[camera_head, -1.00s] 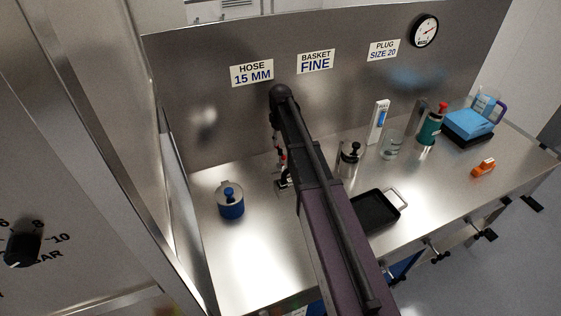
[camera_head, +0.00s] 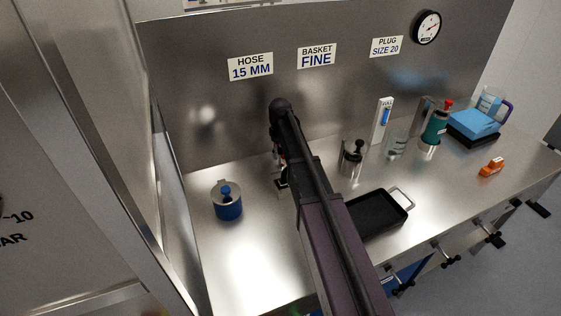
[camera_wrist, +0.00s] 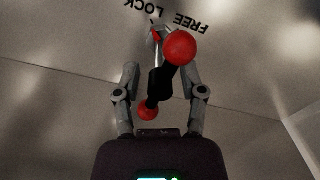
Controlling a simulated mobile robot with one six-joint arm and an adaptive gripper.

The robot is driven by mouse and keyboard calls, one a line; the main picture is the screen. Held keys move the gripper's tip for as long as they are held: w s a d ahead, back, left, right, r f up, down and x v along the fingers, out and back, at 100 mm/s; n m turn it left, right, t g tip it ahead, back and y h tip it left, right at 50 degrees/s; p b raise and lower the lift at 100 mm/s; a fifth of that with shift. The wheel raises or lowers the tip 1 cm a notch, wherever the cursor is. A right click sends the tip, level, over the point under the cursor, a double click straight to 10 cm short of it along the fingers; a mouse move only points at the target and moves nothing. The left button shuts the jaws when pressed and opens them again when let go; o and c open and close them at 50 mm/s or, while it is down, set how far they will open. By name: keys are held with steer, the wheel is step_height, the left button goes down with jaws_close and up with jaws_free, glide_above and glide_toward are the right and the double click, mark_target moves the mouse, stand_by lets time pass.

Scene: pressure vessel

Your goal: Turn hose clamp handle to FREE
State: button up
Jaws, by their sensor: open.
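The hose clamp handle shows in the wrist view as a dark bar with a large red ball (camera_wrist: 181,48) at its upper end and a smaller red ball (camera_wrist: 148,112) lower down. My gripper (camera_wrist: 160,82) is open, with one finger on each side of the handle. I cannot tell whether a finger touches it. In the head view my arm hides most of the clamp; only a small part (camera_head: 282,184) shows beside the arm.
A blue pot (camera_head: 228,203) stands left of my arm on the steel bench. A metal canister (camera_head: 352,158) and a black tray (camera_head: 374,213) are close on its right. Glass, a green bottle (camera_head: 435,127) and an orange item (camera_head: 491,167) stand farther right. The steel back wall rises behind.

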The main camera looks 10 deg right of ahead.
steer(key=shift+f+b, duration=0.85)
steer(key=shift+f, duration=0.3)
jaws_close()
steer(key=shift+d, duration=0.15)
